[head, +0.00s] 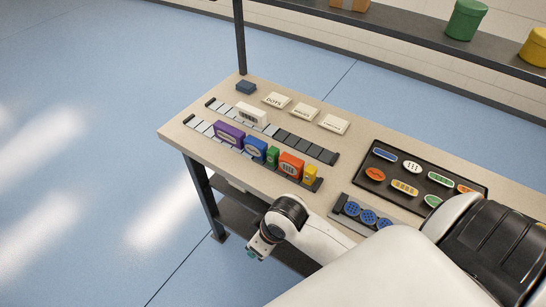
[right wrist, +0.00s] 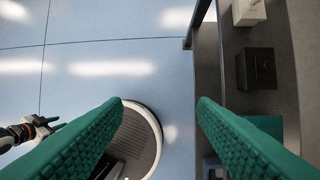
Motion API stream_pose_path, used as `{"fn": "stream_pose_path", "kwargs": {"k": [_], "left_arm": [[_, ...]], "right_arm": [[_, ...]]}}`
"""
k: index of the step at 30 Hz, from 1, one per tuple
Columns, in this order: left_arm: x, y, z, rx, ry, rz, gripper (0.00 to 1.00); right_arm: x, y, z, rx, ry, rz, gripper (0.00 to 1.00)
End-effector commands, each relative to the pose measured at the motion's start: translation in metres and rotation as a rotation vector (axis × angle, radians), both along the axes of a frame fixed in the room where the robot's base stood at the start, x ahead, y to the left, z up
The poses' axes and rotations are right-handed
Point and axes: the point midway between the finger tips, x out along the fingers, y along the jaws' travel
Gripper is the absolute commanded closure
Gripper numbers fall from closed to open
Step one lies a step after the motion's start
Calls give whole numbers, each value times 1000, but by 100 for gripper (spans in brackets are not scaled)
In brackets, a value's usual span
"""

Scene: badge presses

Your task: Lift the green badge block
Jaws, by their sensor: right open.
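The green badge block (head: 272,156) is a small block standing upright in the front rack on the table, between a blue block (head: 255,149) and an orange block (head: 291,164). My right gripper (head: 254,253) is low in front of the table's front edge, well below and apart from the green block. In the right wrist view its green fingers (right wrist: 160,130) are wide apart, with nothing between them but floor and a round base below. My left gripper (right wrist: 58,124) shows small at the left of the right wrist view; its opening is unclear.
The front rack also holds a purple block (head: 229,135) and a yellow block (head: 310,174). A rear rack holds a white block (head: 251,113). White label blocks (head: 305,112) stand behind. A dark badge tray (head: 385,197) is at right. A dark box (right wrist: 257,69) sits beneath the table.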

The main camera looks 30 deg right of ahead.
Motion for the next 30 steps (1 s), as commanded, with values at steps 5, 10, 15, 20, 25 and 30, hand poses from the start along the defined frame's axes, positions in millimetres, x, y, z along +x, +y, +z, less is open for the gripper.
{"fn": "stream_pose_path", "kwargs": {"k": [5,10,15,20,25,30], "left_arm": [[-1,1,-1,1,1,0,64],[-1,1,-2,2,3,0,64],[-2,1,-2,2,4,0,64],[-2,1,-2,2,4,0,64],[-2,2,-2,2,4,1,64],[-2,1,0,2,4,1,64]], "right_arm": [[34,2,24,-17,15,115,47],[76,-15,45,-70,71,195,47],[124,-61,81,-144,152,188,47],[158,-113,126,-181,219,112,47],[174,-149,164,-178,258,38,47],[177,-159,169,-172,273,13,47]]}}
